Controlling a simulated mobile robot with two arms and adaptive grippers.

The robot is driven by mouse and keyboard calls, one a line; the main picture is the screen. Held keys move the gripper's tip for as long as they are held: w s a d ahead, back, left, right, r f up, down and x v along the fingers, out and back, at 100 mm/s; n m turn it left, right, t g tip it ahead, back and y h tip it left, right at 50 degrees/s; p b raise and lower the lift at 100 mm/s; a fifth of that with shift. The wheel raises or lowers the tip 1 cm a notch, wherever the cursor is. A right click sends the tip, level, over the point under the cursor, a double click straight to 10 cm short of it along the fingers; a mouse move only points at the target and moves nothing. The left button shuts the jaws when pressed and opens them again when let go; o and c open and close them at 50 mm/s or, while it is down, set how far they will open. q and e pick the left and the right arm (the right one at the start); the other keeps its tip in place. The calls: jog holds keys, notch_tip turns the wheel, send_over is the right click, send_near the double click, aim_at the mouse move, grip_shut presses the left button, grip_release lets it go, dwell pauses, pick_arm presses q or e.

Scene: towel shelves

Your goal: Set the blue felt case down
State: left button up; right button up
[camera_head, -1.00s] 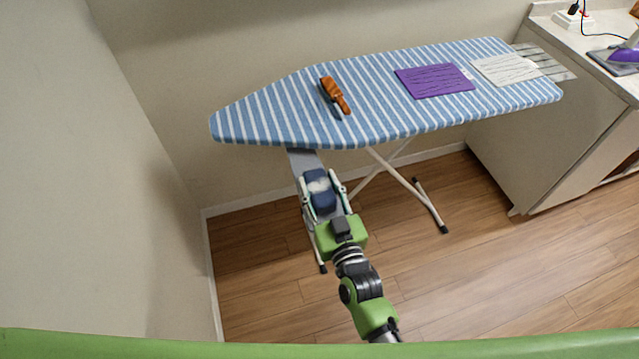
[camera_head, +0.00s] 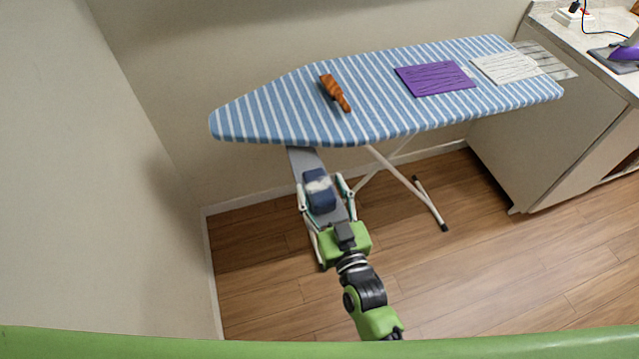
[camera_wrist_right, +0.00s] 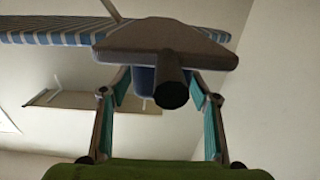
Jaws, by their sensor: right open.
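The blue felt case (camera_head: 319,201), dark blue with a pale patch across its middle, sits on a narrow grey board (camera_head: 305,160) just below the left part of the ironing board. My right gripper (camera_head: 323,186) is open, with one finger on each side of the case. In the right wrist view my open fingers (camera_wrist_right: 158,88) show on both sides, and a blue piece of the case (camera_wrist_right: 145,80) shows behind a dark round post (camera_wrist_right: 171,88) under the grey board (camera_wrist_right: 160,43). My left gripper is in neither view.
The striped ironing board (camera_head: 290,110) stands above and behind. On it lie an orange-brown brush (camera_head: 334,92), a purple cloth (camera_head: 435,79) and a white cloth (camera_head: 506,68). A cabinet (camera_head: 545,140) stands at right.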

jog(key=b+v, duration=0.1)
jog(key=v, duration=0.9)
jog(key=shift+s+r, duration=0.1)
jog(key=shift+r, duration=0.05)
jog(key=s+d+f+g+h, duration=0.1)
jog(key=s+d+f+g, duration=0.15)
jog(key=f, duration=0.75)
jog(key=s+d+f+g, duration=0.1)
jog(key=s+f+g, duration=0.2)
jog(key=f, duration=0.8)
jog(key=s+d+f+g+h, duration=0.1)
jog(key=s+d+f+g, duration=0.15)
jog(key=f, duration=0.75)
jog(key=s+d+f+g+h, duration=0.1)
jog(key=s+d+f+g, duration=0.1)
jog(key=s+d+f, duration=0.2)
jog(key=s+d+f+g+h, duration=0.1)
jog(key=s+d+f+g, duration=0.2)
jog(key=s, duration=1)
jog(key=s+d+f+m+g+h, duration=0.1)
jog(key=s+d+f+g, duration=0.2)
jog(key=s+d+f, duration=0.4)
notch_tip(320, 180, down, 5)
jog(key=shift+s+f+h, duration=0.1)
jog(key=shift+s+h, duration=0.2)
jog(key=shift+s, duration=0.5)
